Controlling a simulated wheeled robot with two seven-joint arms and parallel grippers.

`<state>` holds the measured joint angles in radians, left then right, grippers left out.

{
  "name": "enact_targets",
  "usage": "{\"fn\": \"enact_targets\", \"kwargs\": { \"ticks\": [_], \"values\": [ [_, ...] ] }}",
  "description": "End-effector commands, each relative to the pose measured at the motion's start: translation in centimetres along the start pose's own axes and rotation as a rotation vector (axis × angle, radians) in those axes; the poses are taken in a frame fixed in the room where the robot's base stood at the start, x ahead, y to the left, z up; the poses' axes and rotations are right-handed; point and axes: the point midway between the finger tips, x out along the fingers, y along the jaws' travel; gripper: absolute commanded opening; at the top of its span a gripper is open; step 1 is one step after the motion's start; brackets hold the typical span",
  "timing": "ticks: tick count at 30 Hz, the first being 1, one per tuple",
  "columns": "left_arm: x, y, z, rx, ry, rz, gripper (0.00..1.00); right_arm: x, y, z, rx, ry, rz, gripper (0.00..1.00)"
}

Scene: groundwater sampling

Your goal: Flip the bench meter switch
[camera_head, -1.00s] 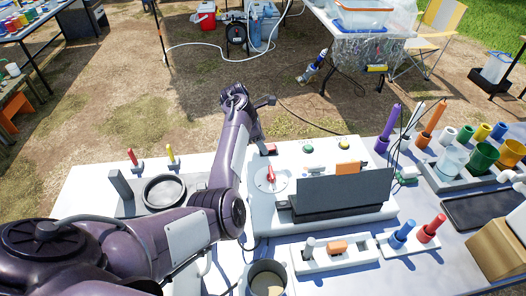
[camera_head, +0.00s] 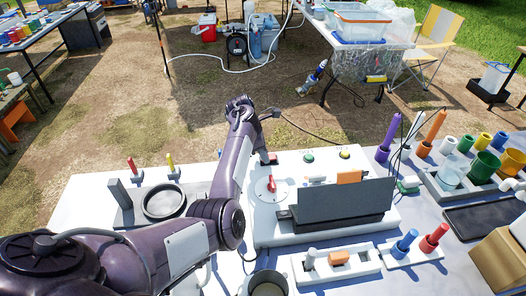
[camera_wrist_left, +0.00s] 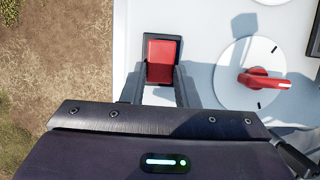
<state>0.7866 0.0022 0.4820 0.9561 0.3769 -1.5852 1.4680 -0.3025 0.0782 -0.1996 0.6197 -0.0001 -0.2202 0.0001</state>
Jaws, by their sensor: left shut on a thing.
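The bench meter is a white panel (camera_head: 330,231) with a dark upright screen (camera_head: 343,203). Its red rocker switch (camera_wrist_left: 162,60) sits in a black frame near the panel's edge in the left wrist view. My left gripper (camera_wrist_left: 161,78) is at the switch, its two grey fingers on either side of the red rocker, closed on it. In the head view my left arm reaches over the bench and partly hides the switch (camera_head: 272,159). A red dial knob (camera_wrist_left: 265,80) on a white disc is to the right of the switch, apart from the fingers. My right gripper is not in view.
Green (camera_head: 309,158) and yellow (camera_head: 345,155) buttons are on the panel's far side. A black ring (camera_head: 165,201) stands left of my arm. Colored bottles and cups, including a purple one (camera_head: 388,140), stand at the right. Bare ground lies beyond the bench.

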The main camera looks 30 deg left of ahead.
Motion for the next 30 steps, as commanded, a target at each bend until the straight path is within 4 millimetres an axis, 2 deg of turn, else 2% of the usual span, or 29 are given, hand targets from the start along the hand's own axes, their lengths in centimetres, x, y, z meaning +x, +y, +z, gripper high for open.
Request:
{"fn": "enact_targets", "kwargs": {
  "ticks": [1,6,15,26,27,30],
  "values": [
    [-0.7,0.0,0.5,0.004,0.034,-0.003,0.04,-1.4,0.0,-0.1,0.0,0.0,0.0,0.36],
    [-0.6,-0.1,1.0,0.006,0.184,-0.004,0.04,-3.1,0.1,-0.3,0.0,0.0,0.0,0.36],
    [-0.1,-0.1,1.3,0.003,0.349,-0.001,0.04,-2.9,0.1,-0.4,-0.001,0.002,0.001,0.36],
    [-0.1,-0.1,1.2,0.001,0.359,-0.001,0.04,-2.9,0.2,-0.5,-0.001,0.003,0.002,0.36],
    [-0.1,-0.1,1.2,0.001,0.359,-0.001,0.32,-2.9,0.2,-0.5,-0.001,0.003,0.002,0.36],
    [-0.1,-0.1,1.2,0.001,0.359,0.0,0.46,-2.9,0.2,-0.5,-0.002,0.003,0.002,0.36]
  ]
}}
